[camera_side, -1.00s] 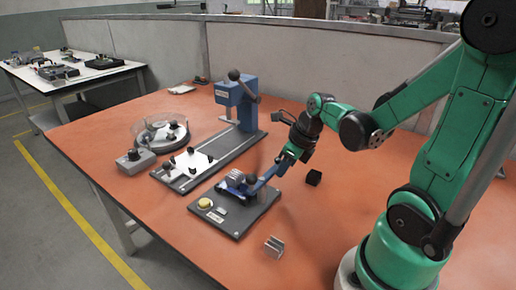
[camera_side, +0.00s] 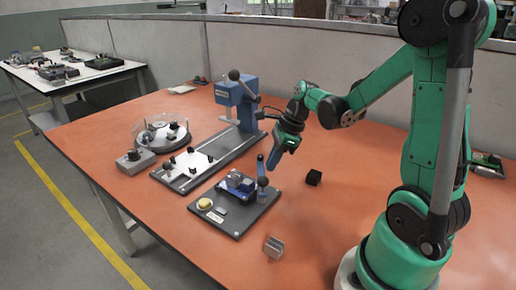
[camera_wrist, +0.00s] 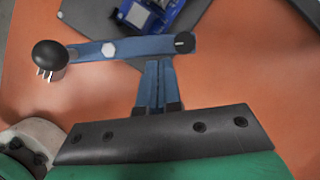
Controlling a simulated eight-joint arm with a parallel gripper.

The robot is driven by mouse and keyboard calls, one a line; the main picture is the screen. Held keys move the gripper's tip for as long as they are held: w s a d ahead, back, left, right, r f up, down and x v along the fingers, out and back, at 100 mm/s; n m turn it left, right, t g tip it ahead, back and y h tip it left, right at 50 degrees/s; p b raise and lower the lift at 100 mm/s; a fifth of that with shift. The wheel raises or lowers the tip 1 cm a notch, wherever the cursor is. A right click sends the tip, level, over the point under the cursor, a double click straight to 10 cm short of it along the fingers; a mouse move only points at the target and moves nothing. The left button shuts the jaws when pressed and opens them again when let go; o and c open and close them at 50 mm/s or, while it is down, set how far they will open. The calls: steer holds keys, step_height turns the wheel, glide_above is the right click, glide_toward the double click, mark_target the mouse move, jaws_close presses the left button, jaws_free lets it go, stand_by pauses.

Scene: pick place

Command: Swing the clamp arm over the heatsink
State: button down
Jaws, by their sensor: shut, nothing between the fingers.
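The clamp arm (camera_wrist: 130,49) is a blue bar with a pale hex bolt, a large black knob (camera_wrist: 50,55) at its left end and a smaller dark round part at its right end. In the side view it is foreshortened at the right edge of the dark base plate (camera_side: 232,228). My gripper (camera_side: 270,168) is shut and empty; its blue fingers (camera_wrist: 158,85) reach up to the bar's near side in the wrist view. I cannot tell whether they touch. A silver finned heatsink (camera_side: 236,180) appears to sit on the blue board (camera_side: 245,190); the bar lies beside it.
A loose finned metal block (camera_side: 274,247) and a black cube (camera_side: 314,177) lie on the orange table. A yellow button (camera_side: 204,204) is on the plate. A blue press (camera_side: 237,98) with a grey rail stands behind; a round clear-covered device (camera_side: 162,135) is farther left.

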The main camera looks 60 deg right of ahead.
mark_target(259, 165)
steer(key=n, duration=0.1)
steer(key=w+n, duration=0.1)
steer(key=n, duration=0.1)
steer(key=shift+w+a+g+y, duration=0.15)
steer(key=shift+a+g+y, duration=0.05)
steer(key=shift+g+y, duration=0.2)
steer(key=n, duration=0.1)
steer(key=w+n+g, duration=0.1)
steer(key=n, duration=0.1)
steer(key=shift+w+a, duration=0.15)
steer(key=shift+a, duration=0.25)
steer(key=shift+w+a+n, duration=0.1)
steer(key=shift+n, duration=0.3)
steer(key=shift+w+a, duration=0.25)
steer(key=shift+w, duration=0.05)
steer(key=shift+w+a, duration=0.1)
steer(key=shift+a, duration=0.05)
